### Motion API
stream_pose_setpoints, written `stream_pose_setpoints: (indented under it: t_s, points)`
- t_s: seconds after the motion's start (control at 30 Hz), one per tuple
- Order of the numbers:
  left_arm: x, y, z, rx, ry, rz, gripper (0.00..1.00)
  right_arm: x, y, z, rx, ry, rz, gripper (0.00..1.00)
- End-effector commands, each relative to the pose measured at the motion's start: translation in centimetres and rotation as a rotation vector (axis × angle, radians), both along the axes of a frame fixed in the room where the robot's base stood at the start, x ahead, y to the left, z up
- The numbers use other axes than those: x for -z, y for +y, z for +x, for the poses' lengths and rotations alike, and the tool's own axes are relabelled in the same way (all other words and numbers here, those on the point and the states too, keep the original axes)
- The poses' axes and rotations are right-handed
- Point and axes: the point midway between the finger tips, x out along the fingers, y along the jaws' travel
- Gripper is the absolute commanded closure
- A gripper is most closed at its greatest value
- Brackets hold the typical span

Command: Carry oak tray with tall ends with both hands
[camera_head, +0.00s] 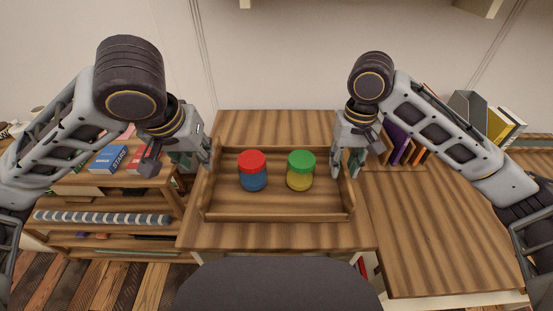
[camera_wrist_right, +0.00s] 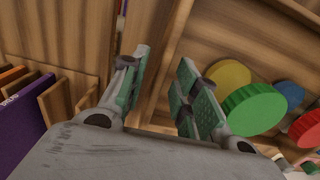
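The oak tray with tall ends (camera_head: 278,211) rests on a wooden table. It holds a blue jar with a red lid (camera_head: 253,171) and a yellow jar with a green lid (camera_head: 300,171), both upright. My left gripper (camera_head: 180,164) is open at the tray's left end; one finger is by the end wall and the other stands well outside. My right gripper (camera_head: 347,170) is at the right end. In the right wrist view its fingers (camera_wrist_right: 163,88) are apart, with the tray's end wall (camera_wrist_right: 164,55) showing between them. Whether they touch it is unclear.
The tabletop (camera_head: 440,235) is clear right of the tray. Books in a wooden rack (camera_head: 402,146) stand behind it, close to my right gripper. A low shelf with boxes and books (camera_head: 105,190) is at the left. A dark rounded shape (camera_head: 275,285) is at the front.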

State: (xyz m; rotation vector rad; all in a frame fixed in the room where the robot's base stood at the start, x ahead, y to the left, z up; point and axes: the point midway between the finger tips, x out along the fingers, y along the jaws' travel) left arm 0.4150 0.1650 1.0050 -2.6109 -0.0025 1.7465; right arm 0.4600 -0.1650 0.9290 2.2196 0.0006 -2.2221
Motion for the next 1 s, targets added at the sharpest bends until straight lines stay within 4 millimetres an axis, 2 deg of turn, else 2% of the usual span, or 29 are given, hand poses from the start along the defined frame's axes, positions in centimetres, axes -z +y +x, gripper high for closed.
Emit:
stream_pose_setpoints:
  t_s: [1.0]
  points:
    - [0.0, 0.0, 0.0, 0.0, 0.0, 0.0, 0.7, -6.9, 0.0, 0.1, 0.002, -0.002, -0.001, 0.7]
